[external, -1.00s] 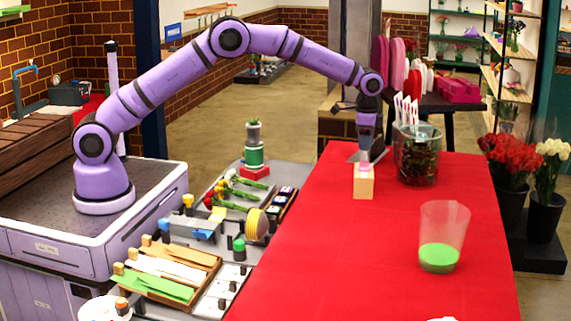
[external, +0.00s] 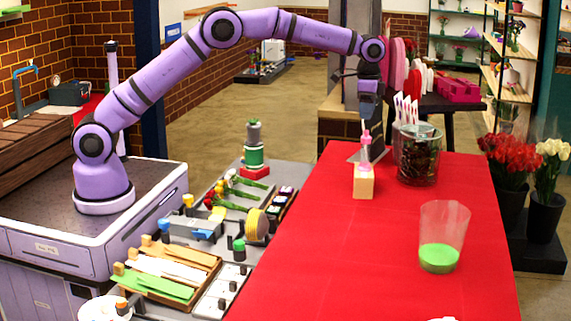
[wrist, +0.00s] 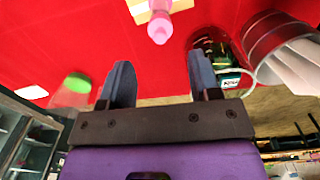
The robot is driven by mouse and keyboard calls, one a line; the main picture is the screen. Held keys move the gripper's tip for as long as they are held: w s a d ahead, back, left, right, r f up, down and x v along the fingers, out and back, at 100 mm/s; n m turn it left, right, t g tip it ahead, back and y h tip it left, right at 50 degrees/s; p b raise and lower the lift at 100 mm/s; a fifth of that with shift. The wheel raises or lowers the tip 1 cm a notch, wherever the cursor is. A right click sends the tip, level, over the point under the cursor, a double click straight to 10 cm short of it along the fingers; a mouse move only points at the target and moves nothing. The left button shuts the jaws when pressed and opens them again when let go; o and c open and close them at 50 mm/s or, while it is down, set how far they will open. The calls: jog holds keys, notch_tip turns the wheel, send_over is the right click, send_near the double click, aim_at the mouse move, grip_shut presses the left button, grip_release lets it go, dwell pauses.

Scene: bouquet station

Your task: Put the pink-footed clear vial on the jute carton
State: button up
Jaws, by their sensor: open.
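The pink vial (external: 365,150) stands upright on top of the jute carton (external: 364,184), a small tan block on the red table. In the wrist view the pink vial (wrist: 160,22) shows at the top, with part of the tan carton (wrist: 138,12) behind it. My gripper (external: 368,118) is above the vial. In the wrist view my gripper (wrist: 160,80) has its two dark fingers wide apart, with nothing between them. The vial is beyond the fingertips and looks clear of them.
A glass jar (external: 418,160) with dark contents stands close to the right of the carton, beside white upright sticks (external: 405,108). A clear cup with a green bottom (external: 440,256) stands further forward. The front middle of the red table (external: 330,260) is free.

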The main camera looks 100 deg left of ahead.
jog(key=shift+r, duration=1.25)
jog(key=shift+d+r, duration=0.15)
jog(key=shift+r, duration=0.1)
jog(key=s+d+r+t, duration=0.3)
jog(key=s+d+r, duration=1.5)
jog(key=s+d, duration=0.2)
jog(key=s+d+f, duration=0.3)
jog(key=s+d, duration=0.1)
jog(key=s, duration=0.6)
jog(key=s+d+f+t, duration=0.1)
jog(key=s+d, duration=0.3)
jog(key=s, duration=0.6)
jog(key=s+d+f+t, duration=0.1)
jog(key=s+d+f, duration=0.3)
jog(key=s, duration=0.7)
jog(key=shift+f, duration=0.3)
